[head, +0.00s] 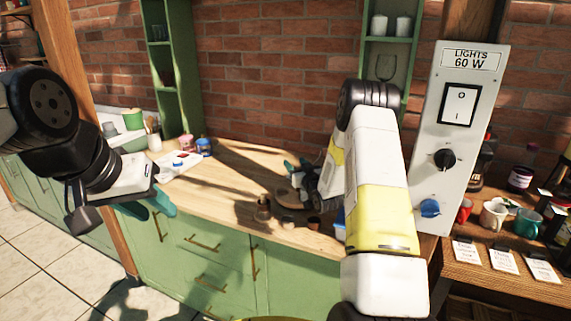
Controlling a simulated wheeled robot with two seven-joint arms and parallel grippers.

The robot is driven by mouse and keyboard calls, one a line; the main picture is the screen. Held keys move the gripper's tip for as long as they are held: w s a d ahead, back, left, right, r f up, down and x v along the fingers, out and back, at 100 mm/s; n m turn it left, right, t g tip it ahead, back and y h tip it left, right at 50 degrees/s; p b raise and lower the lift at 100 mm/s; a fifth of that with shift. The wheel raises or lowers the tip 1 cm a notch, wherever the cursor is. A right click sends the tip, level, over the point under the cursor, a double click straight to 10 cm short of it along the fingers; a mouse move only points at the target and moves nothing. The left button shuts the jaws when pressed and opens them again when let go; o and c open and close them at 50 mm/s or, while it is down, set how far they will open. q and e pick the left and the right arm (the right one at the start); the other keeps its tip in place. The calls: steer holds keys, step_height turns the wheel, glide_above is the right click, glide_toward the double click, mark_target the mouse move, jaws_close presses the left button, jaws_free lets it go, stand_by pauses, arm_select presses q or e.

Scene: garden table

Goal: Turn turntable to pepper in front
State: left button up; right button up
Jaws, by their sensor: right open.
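A round wooden board, which looks like the turntable (285,197), lies on the wooden counter and is partly hidden by my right gripper. My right gripper (298,166) is open at the turntable's far right side, its teal fingers apart. I cannot tell whether it touches the board. A small brown container (263,209) stands at the turntable's front left. Smaller dark pots (313,223) stand near the counter's front edge. None can be made out as the pepper. My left gripper (147,208) is open and empty, left of the counter and far from the turntable.
A white panel (459,130) with a switch and knobs stands upright at the right. A blue item (340,226) is partly hidden behind my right arm. A white tray (181,165) and jars (204,147) sit at the counter's left. The counter between tray and turntable is clear.

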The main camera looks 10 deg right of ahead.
steer(key=shift+w, duration=0.35)
jaws_close()
stand_by(1.2)
